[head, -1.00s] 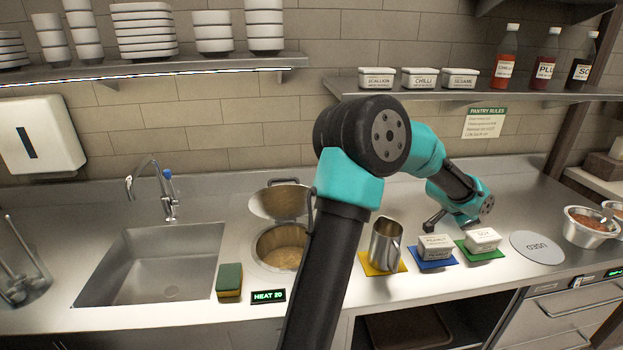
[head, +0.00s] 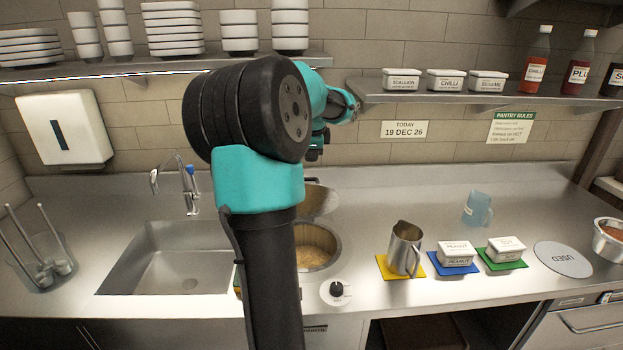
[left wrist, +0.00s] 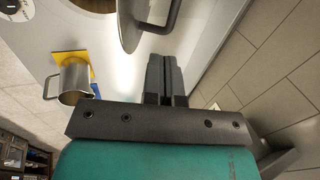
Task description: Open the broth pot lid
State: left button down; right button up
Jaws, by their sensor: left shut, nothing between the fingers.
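The broth pot (head: 322,262) is sunk in the counter with pale broth showing inside; my arm covers its left part. Its lid (head: 320,201) stands raised and tilted back behind the opening. In the left wrist view the lid (left wrist: 128,28) shows edge-on at the top, with its dark bar handle (left wrist: 172,14) near my fingers. My left gripper (left wrist: 164,66) is shut and empty, apart from the handle in that view. In the head view my left gripper (head: 314,150) is small and dark above the lid, partly behind my arm. My right gripper is out of view.
A control knob (head: 337,291) sits in front of the pot. A metal pitcher (head: 403,248), a peanut box (head: 457,253) and another white box (head: 506,249) stand right on coloured mats. A bluish cup (head: 477,209) stands behind. The sink (head: 165,262) is left.

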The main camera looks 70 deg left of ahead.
pick_arm(q)
jog(key=shift+s+f, duration=0.1)
dwell(0.3)
jog(key=x, duration=0.9)
jog(key=shift+a+f, duration=0.2)
jog(key=shift+f, duration=0.15)
jog(key=shift+a, duration=0.1)
